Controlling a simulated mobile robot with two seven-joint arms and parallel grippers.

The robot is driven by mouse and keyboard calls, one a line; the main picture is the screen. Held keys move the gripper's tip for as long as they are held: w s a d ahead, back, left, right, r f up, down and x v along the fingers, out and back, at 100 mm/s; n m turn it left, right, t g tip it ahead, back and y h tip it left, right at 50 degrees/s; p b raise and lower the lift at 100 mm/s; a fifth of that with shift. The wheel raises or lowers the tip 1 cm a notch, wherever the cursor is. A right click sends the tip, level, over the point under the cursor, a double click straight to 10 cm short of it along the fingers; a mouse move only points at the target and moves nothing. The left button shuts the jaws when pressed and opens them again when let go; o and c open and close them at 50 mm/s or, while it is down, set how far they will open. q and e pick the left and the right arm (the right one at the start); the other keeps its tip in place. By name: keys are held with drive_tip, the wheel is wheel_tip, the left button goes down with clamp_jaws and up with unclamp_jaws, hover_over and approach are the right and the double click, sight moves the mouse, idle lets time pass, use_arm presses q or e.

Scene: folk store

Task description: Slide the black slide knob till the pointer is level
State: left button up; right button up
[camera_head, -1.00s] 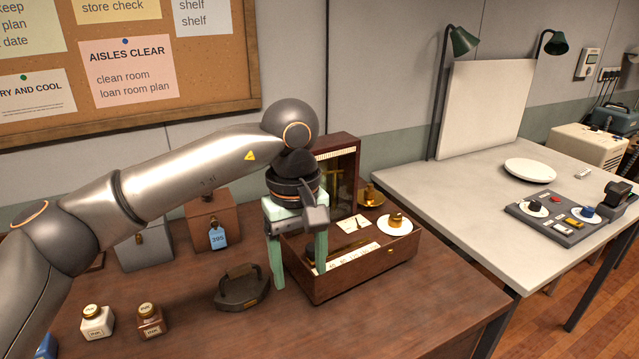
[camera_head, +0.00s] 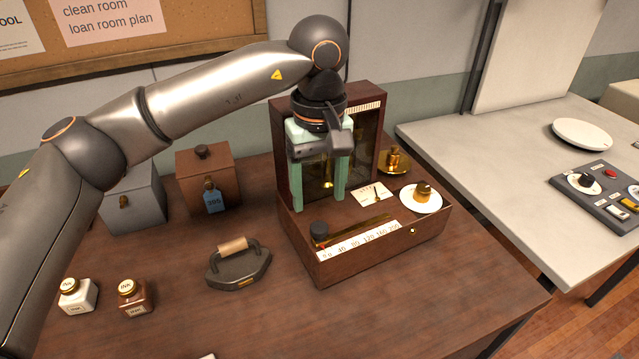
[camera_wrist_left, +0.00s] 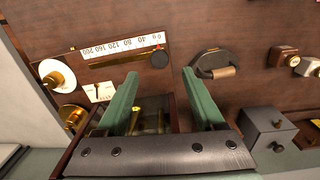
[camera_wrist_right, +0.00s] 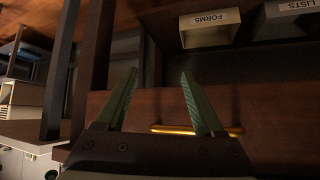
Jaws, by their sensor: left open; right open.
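The wooden balance box (camera_head: 365,262) stands on the brown desk. Its black slide knob (camera_head: 319,233) is at the left, low end of the brass slot, above the white number scale (camera_head: 358,240); it also shows in the left wrist view (camera_wrist_left: 159,60). The pointer (camera_head: 376,192) is on a small white card right of my left gripper; its exact tilt is too small to tell. My right gripper (camera_wrist_right: 162,80) is open and empty in the right wrist view.
A dark iron with a wooden handle (camera_head: 238,263) lies left of the box. Ink bottles (camera_head: 134,296) stand at the front left, and lidded boxes (camera_head: 207,175) behind. The right wrist view shows a brass bar handle (camera_wrist_right: 190,130) on a wooden front.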

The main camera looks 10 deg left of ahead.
sight(319, 227)
use_arm(q)
wheel_tip(319, 227, down, 5)
drive_tip(key=b, duration=0.3)
drive_tip(key=shift+r, duration=0.1)
drive_tip(key=shift+f+b, duration=0.6)
drive_tip(key=shift+f, duration=0.25)
drive_tip(key=shift+f+b, duration=0.45)
drive_tip(key=shift+f, duration=0.25)
use_arm(e)
drive_tip(key=shift+y, duration=0.3)
drive_tip(key=f, duration=0.1)
drive_tip(key=w+a+f, duration=0.1)
drive_tip(key=f, duration=0.2)
drive_tip(key=shift+w+a, duration=0.25)
drive_tip(key=shift+a, duration=0.1)
use_arm(q)
drive_tip(key=shift+c, duration=0.2)
use_arm(e)
drive_tip(key=shift+d, duration=0.1)
use_arm(q)
drive_tip(key=c, duration=0.9)
use_arm(e)
drive_tip(key=shift+s+d+f, duration=0.1)
drive_tip(key=shift+s+f, duration=0.15)
